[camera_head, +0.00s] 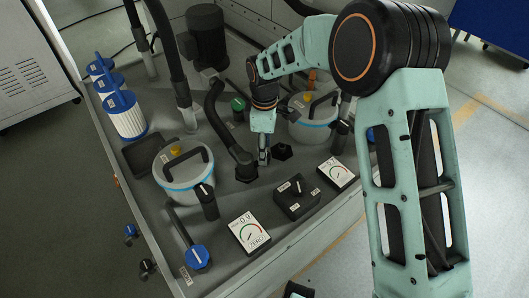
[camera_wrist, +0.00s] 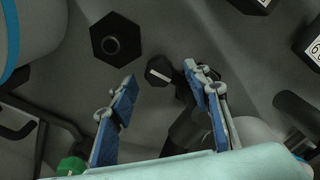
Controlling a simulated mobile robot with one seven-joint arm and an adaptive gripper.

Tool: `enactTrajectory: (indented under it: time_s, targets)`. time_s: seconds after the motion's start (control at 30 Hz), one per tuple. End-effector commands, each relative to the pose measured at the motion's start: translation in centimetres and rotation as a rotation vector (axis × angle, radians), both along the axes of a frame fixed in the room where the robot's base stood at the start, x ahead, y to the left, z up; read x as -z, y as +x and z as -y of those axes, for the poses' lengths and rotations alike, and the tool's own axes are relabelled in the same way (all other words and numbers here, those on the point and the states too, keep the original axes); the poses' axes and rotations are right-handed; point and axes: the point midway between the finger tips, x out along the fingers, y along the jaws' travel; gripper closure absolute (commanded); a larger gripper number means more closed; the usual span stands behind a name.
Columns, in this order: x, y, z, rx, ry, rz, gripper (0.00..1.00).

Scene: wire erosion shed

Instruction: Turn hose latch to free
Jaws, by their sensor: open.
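My gripper (camera_head: 264,158) points down at the middle of the grey deck, beside the lower end of a black hose (camera_head: 214,118). In the wrist view my gripper (camera_wrist: 161,76) has its two blue-padded fingers well apart. A small black knob with a white line (camera_wrist: 159,71), which looks like the hose latch, shows between the fingertips. I see no finger touching it, though the depth gap is hard to judge.
Two lidded canisters, left (camera_head: 182,168) and right (camera_head: 312,121), flank my gripper. A rotary switch box (camera_head: 292,197), two dial gauges (camera_head: 249,231) (camera_head: 337,171) and a blue knob (camera_head: 197,257) stand nearer the front. A green cap (camera_head: 238,104) and a motor (camera_head: 206,36) stand behind.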

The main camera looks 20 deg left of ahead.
Motion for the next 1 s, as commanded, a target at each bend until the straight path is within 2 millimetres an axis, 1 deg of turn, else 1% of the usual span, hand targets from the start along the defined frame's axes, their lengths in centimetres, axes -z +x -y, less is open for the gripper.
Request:
enactTrajectory:
  time_s: [0.03,0.13,0.43,0.47,0.8,0.83,1.0]
  targets:
    - [0.66,-0.05,0.05,0.000,-0.002,-0.002,0.55]
    - [1.18,0.01,0.05,0.001,-0.001,0.000,0.55]
    - [1.35,0.04,0.04,0.001,0.000,0.001,0.55]
    - [1.35,0.05,0.05,0.001,0.000,0.001,0.58]
    - [1.33,0.04,0.04,0.002,0.000,0.001,0.95]
    - [1.33,0.04,0.04,0.002,0.000,0.001,0.97]
    - [1.31,0.04,0.04,0.010,0.000,0.001,0.97]
